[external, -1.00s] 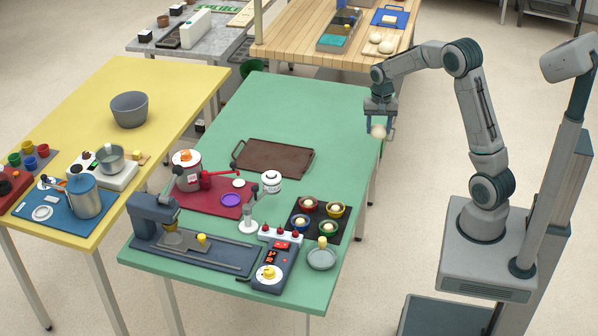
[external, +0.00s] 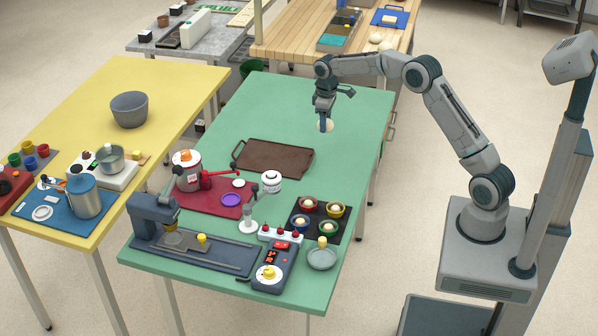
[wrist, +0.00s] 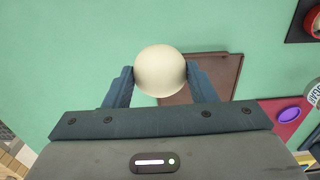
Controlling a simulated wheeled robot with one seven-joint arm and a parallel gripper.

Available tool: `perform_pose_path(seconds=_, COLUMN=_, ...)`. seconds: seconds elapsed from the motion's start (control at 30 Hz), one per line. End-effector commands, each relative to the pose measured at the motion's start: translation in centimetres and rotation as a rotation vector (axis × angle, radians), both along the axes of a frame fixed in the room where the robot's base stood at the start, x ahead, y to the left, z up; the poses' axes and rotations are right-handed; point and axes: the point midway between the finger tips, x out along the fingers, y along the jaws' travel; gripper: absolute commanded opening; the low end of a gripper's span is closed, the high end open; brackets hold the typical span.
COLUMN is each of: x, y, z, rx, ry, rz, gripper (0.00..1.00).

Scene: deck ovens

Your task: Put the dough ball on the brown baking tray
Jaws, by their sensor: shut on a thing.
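My gripper (external: 324,122) is shut on a pale, cream dough ball (external: 326,126) above the green table. In the wrist view the dough ball (wrist: 160,71) sits between the two fingers of my gripper (wrist: 160,80). The brown baking tray (external: 273,158) lies flat and empty on the green table, to the left of and nearer the camera than the ball in the external view. In the wrist view the tray (wrist: 215,87) shows partly behind the ball and right finger. The ball is not over the tray in the external view.
The green table (external: 285,100) is clear around the tray's far side. A red mat (external: 212,196) with a jar and purple disc lies in front of the tray. A dark mat (external: 319,222) with several small bowls is at the right. The wooden table (external: 290,40) stands behind.

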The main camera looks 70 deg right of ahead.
Motion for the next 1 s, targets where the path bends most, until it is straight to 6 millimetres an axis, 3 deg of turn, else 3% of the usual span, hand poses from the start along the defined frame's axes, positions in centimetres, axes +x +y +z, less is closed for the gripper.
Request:
perform_pose_path(seconds=0.3, x=5.2, y=5.1, z=-4.2, rx=0.002, ry=0.003, rz=0.003, gripper=0.28)
perform_pose_path(seconds=0.43, x=6.7, y=6.5, z=-5.5, rx=0.002, ry=0.002, rz=0.000, gripper=0.28)
perform_pose_path(seconds=0.67, x=7.6, y=7.2, z=-6.5, rx=0.001, ry=0.001, rz=-0.002, gripper=0.28)
perform_pose_path(seconds=1.0, x=7.6, y=7.1, z=-10.2, rx=0.001, ry=0.000, rz=-0.004, gripper=0.28)
